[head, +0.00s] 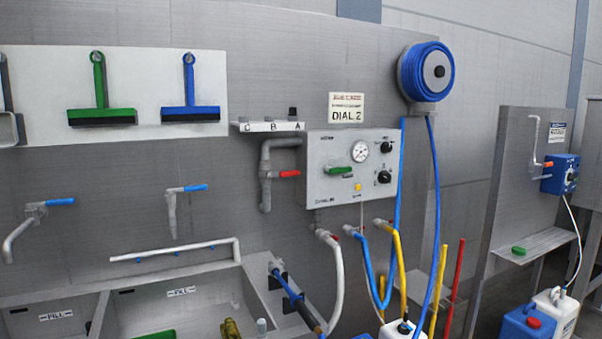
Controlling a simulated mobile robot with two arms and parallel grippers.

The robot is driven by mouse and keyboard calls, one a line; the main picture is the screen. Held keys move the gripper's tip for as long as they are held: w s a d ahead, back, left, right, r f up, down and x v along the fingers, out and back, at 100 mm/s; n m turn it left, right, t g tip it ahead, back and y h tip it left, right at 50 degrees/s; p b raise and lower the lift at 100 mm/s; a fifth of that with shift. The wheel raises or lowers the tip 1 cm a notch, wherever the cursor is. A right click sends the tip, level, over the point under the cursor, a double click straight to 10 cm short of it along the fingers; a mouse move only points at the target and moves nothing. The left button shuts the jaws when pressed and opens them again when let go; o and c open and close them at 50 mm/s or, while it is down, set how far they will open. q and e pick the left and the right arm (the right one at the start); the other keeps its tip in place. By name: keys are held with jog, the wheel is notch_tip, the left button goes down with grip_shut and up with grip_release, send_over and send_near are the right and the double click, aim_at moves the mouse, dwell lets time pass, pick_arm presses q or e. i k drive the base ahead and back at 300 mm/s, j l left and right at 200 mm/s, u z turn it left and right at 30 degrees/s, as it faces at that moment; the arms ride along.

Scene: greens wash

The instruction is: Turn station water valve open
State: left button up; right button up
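Several valves show in the head view, and I cannot tell by label which one is the station water valve. A red-handled valve (289,173) sits on a grey wall pipe (265,160), its handle pointing sideways to the right, across the upright pipe. A green lever (340,170) is on the front of the control panel (318,187), lying nearly level. Below the panel are small red-handled taps with a white hose (338,270), a blue hose (366,262) and a yellow hose (399,260). Neither of my grippers is in view.
A blue hose reel (427,72) hangs upper right, its hose dropping down. Blue-handled taps (60,202) (196,187) are above the sink basins (170,300). A blue lance (287,287) lies at the sink's right edge. Jugs (527,322) stand at lower right.

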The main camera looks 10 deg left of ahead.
aim_at(287, 173)
jog(key=i+l, duration=0.35)
jog(key=l, duration=0.15)
jog(key=i+l, duration=0.3)
jog(key=l, duration=0.15)
jog(key=i+l, duration=0.35)
jog(key=l, duration=0.15)
